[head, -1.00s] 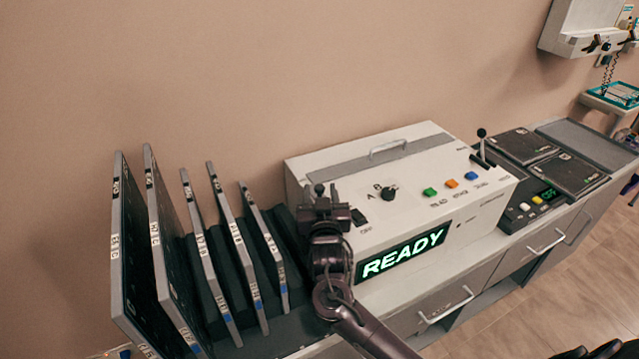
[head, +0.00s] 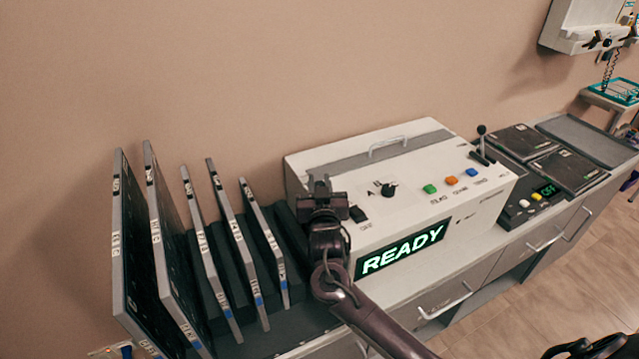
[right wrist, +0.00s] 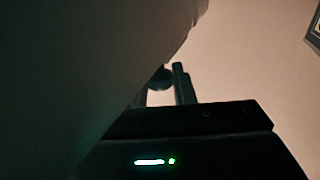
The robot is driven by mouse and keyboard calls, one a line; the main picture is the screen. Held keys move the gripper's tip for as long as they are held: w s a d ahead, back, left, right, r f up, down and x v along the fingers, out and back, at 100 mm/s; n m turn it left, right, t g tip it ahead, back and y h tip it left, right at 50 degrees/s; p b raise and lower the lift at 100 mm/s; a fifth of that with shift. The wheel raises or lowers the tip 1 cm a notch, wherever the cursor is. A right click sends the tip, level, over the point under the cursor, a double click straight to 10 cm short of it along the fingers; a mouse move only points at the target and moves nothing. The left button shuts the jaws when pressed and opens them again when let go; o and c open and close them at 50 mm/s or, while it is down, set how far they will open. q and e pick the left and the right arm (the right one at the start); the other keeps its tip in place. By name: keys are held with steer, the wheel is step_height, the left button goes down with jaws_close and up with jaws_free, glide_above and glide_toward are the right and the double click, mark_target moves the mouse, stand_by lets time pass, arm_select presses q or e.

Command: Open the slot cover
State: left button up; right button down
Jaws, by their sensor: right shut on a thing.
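The white machine (head: 486,204) has a lit READY panel. A grey strip (head: 344,164) with a pale handle (head: 388,144) runs along its top; it looks like the slot cover and lies flat. My right gripper (head: 319,182) is over the left end of the machine's top, left of the handle and apart from it. In the right wrist view a dark round piece (right wrist: 161,78) shows between the fingers (right wrist: 165,88). The gripper is shut on it; the gripper hides what it belongs to.
Several dark panels (head: 160,250) stand upright in a rack left of the machine, close to my right gripper. Coloured buttons (head: 451,181), a black knob (head: 388,190) and a lever (head: 481,142) are on the machine. Dark flat boxes (head: 567,172) lie to its right.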

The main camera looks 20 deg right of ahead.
mark_target(307, 179)
steer(key=w+b, duration=0.1)
steer(key=w, duration=0.1)
steer(key=w+b, duration=0.1)
steer(key=w, duration=0.1)
steer(key=w+b, duration=0.1)
steer(key=w, duration=0.1)
steer(key=shift+w+a+f, duration=0.1)
steer(key=shift+a+f, duration=0.05)
steer(key=shift+a, duration=0.1)
steer(key=shift+w, duration=0.35)
steer(key=shift+r, duration=0.2)
steer(key=c, duration=1.3)
jaws_free()
steer(key=shift+o, duration=0.2)
steer(key=shift+s, duration=0.15)
steer(key=b+v, duration=0.1)
steer(key=v, duration=0.6)
steer(key=shift+s+a, duration=0.15)
steer(key=shift+s, duration=0.15)
steer(key=shift+r, duration=0.1)
